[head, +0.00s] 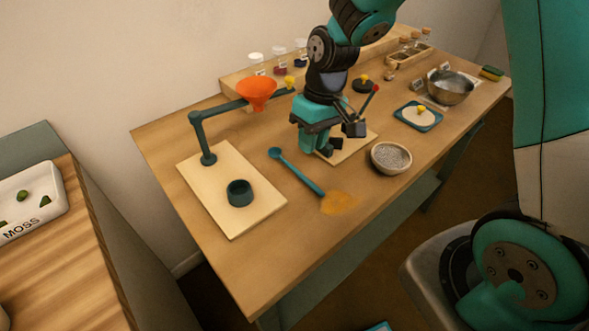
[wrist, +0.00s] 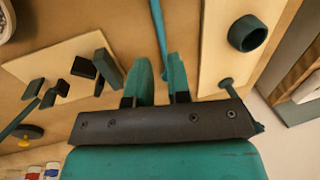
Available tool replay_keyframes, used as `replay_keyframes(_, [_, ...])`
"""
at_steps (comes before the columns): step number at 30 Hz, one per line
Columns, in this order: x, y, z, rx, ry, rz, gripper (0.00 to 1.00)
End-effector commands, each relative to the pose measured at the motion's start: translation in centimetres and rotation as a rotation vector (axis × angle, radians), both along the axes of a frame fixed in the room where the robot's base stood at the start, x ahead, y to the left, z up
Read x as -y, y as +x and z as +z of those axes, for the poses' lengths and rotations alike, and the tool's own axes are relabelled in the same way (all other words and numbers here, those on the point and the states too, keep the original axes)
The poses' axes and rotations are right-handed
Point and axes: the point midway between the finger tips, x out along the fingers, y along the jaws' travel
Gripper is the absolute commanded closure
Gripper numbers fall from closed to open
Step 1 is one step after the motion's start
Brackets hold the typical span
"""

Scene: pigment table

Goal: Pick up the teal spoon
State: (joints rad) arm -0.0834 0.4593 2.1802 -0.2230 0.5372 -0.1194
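The teal spoon (head: 300,174) lies on the wooden table, its rounded end near the pale stand board and its other end at a patch of orange powder (head: 338,203). In the wrist view the spoon (wrist: 158,30) runs down from the top edge to the gap between my fingers. My gripper (wrist: 162,78) is open, with its two teal fingers apart. In the head view my gripper (head: 325,148) is just right of the spoon's rounded end, over the table. I cannot tell its exact height. Nothing shows held.
A stand board (head: 225,213) bears a dark cup (head: 240,193) and a post holding an orange funnel (head: 257,92). A bowl of grey grains (head: 391,157) sits right of my gripper.

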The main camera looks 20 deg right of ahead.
Motion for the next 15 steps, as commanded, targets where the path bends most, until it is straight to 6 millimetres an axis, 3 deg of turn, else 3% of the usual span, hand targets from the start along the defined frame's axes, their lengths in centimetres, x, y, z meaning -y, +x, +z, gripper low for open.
replay_keyframes(3, [-0.4,-0.2,-2.1,-0.005,-0.001,0.001,0.82])
replay_keyframes(11, [-0.7,-0.3,-4.0,-0.003,-0.001,0.002,0.82])
replay_keyframes(15, [-1.0,-0.4,-6.1,-0.006,-0.002,0.001,0.82])
